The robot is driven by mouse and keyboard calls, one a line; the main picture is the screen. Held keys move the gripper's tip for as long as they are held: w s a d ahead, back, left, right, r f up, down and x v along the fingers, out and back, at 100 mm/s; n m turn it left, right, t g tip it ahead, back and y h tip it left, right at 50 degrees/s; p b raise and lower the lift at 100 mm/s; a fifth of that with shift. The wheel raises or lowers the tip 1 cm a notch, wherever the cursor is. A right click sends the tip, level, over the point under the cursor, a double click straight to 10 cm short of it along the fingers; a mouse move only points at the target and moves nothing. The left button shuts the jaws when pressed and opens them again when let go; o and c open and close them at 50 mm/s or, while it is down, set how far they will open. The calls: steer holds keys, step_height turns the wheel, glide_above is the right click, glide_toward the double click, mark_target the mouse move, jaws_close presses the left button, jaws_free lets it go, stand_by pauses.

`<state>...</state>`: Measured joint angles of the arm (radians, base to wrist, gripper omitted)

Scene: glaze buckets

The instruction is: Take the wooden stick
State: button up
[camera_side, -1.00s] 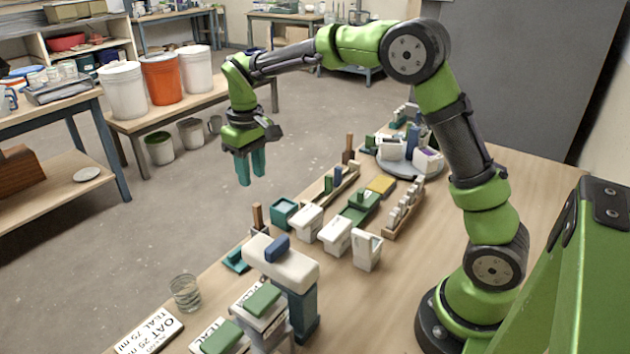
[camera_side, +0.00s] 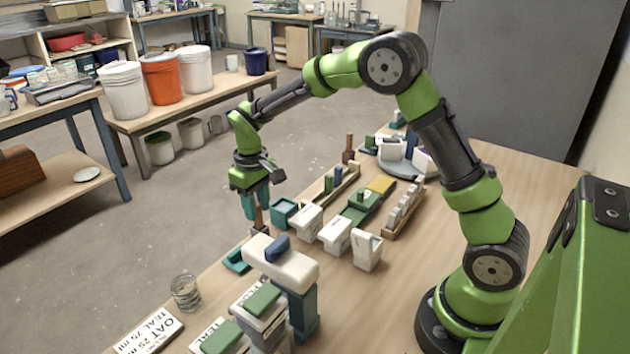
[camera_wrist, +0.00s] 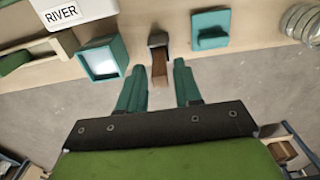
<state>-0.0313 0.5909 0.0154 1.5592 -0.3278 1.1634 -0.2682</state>
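The wooden stick (camera_side: 259,219) stands upright near the table's far-left edge, its lower part partly hidden behind the white-topped stand. In the wrist view the brown stick (camera_wrist: 159,72) rises from a dark grey holder (camera_wrist: 158,40). My gripper (camera_side: 257,212) points down at the stick's top in the side view. In the wrist view its two teal fingers (camera_wrist: 159,66) are open, one on each side of the stick's end, with visible gaps. A second brown upright stick (camera_side: 348,142) stands farther back by the long wooden rack.
A teal open box (camera_side: 284,211) and a flat teal piece (camera_side: 236,260) sit close on either side. The white-topped stand (camera_side: 282,262) is in front. White bins (camera_side: 335,235) stand to the right; a glass jar (camera_side: 185,292) is at the front left.

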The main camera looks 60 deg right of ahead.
jaws_close()
steer(key=shift+r, duration=3.75)
